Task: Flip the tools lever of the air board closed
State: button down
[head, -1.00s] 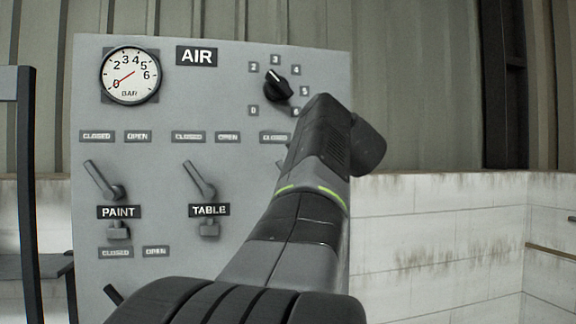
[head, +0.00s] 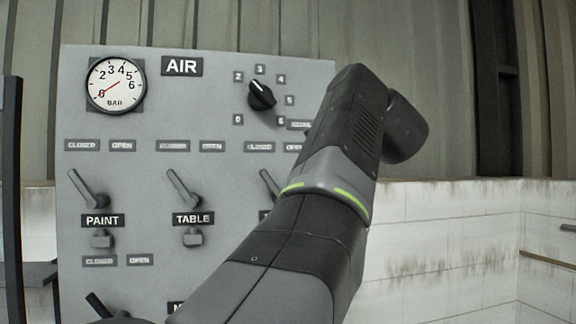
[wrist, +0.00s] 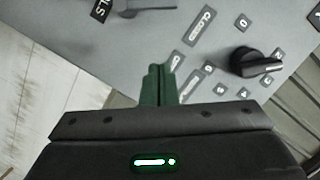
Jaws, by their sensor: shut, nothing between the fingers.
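The grey AIR board (head: 215,95) stands at left in the head view. The third lever (head: 268,185) leans up and left, toward its CLOSED plate (head: 259,147); my arm hides part of it and most of its label. In the wrist view a label ending in "LS" (wrist: 102,9) is cut by the top edge. A lever (wrist: 148,5) beside it points toward the CLOSED plate (wrist: 206,24). My gripper (wrist: 158,72) shows green fingers, shut and empty, in front of the board and apart from that lever. My arm hides the fingers in the head view.
The PAINT lever (head: 88,189) and TABLE lever (head: 183,190) also lean up and left. A black knob (head: 262,96) and a gauge (head: 115,85) sit above. In the wrist view the knob (wrist: 252,64) is right of my fingers. A white wall (head: 450,235) lies behind, at right.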

jog(key=shift+s+d+r, duration=0.1)
jog(key=shift+s+d, duration=0.15)
jog(key=shift+s, duration=0.4)
